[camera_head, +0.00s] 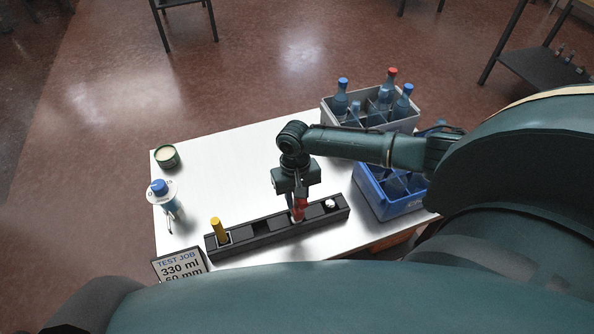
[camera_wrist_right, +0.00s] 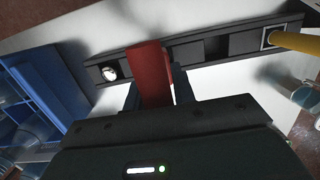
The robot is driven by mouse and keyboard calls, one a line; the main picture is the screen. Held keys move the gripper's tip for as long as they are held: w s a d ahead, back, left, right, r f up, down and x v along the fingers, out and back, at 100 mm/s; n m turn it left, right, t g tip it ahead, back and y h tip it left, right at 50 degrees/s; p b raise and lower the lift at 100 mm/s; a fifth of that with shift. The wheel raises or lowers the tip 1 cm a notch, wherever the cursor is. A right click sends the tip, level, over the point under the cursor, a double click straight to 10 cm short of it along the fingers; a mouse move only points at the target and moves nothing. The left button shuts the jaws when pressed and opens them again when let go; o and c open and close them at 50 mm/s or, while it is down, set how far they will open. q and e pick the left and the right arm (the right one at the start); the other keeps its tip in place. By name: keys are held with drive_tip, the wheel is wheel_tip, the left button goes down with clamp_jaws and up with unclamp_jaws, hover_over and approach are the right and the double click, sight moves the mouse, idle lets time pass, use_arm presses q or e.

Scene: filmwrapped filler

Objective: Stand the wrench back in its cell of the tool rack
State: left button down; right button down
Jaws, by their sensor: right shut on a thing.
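The dark tool rack (camera_head: 280,237) lies along the front of the white table; it also crosses the top of the right wrist view (camera_wrist_right: 240,54). My right gripper (camera_head: 298,196) is shut on the red wrench (camera_head: 299,211), above the right half of the rack. In the right wrist view the wrench shows as a flat red piece (camera_wrist_right: 149,72) between the fingers, overlapping the rack. Its lower end is hidden, so I cannot tell whether it is inside a cell. A yellow-handled tool (camera_head: 219,230) stands in the left end cell. A silver round-topped piece (camera_head: 330,204) sits near the right end.
A grey bottle crate (camera_head: 336,117) stands at the back right, and a blue crate (camera_head: 392,210) stands right of the rack. A green-rimmed tin (camera_head: 167,156), a blue-capped bottle (camera_head: 160,188) and a sign (camera_head: 180,266) are at the left. The table's middle left is clear.

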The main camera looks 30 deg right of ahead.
drive_tip(key=shift+f, duration=0.15)
drive_tip(key=c, duration=1.1)
unclamp_jaws()
drive_tip(key=r, duration=0.4)
drive_tip(key=w+r, duration=0.1)
drive_tip(key=r, duration=0.8)
drive_tip(key=shift+w+d, duration=0.3)
drive_tip(key=shift+w, duration=0.05)
